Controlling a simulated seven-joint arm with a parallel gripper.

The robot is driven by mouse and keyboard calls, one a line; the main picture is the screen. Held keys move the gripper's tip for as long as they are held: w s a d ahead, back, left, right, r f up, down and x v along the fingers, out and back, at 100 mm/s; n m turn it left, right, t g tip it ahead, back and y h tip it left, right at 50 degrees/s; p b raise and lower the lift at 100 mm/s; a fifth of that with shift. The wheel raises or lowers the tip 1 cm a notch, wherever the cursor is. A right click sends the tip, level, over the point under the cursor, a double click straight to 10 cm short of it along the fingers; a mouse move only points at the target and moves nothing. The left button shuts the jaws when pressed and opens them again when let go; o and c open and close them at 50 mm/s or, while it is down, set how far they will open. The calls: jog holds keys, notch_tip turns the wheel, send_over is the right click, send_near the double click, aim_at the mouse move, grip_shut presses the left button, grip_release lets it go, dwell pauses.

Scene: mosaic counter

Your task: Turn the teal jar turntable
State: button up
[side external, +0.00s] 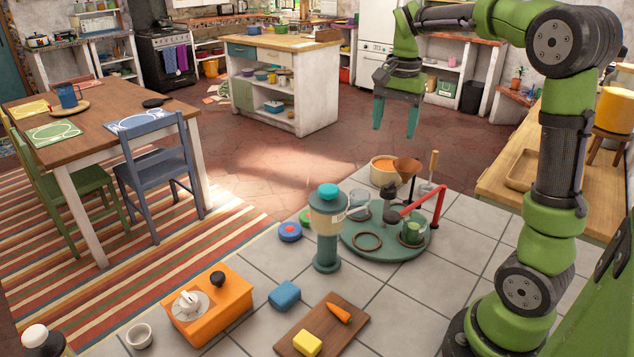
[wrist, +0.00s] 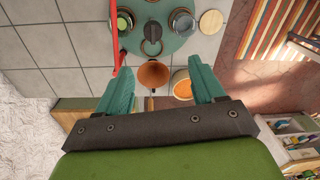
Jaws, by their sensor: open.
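The teal turntable (side external: 388,252) is a round disc on the tiled counter, right of centre in the side view. It carries a glass jar (side external: 358,203), a jar with green contents (side external: 412,232), a dark ring (side external: 366,241) and a black piece in the middle. A red bar (side external: 428,208) reaches over its right side. In the wrist view the turntable (wrist: 167,46) is at the top, cut off by the frame edge. My gripper (side external: 395,128) is open and empty, high above and beyond the turntable; its two teal fingers also show in the wrist view (wrist: 158,70).
A tall teal-and-cream canister (side external: 327,235) stands in front of the turntable's left edge. An orange box (side external: 208,308), a blue block (side external: 284,295) and a cutting board (side external: 318,335) lie nearer.

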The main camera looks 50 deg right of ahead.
jog(key=s+a+f+n+t+y, duration=0.1)
jog(key=s+a+n+t, duration=0.2)
jog(key=a, duration=0.7)
jog(key=s+a+f+n+t+y, duration=0.1)
jog(key=s+a+n+t, duration=0.2)
jog(key=s+a+n, duration=0.4)
jog(key=shift+s+a+f+n+t, duration=0.3)
jog(key=shift+a+n, duration=0.5)
jog(key=shift+a, duration=1.15)
jog(key=shift+w, duration=0.1)
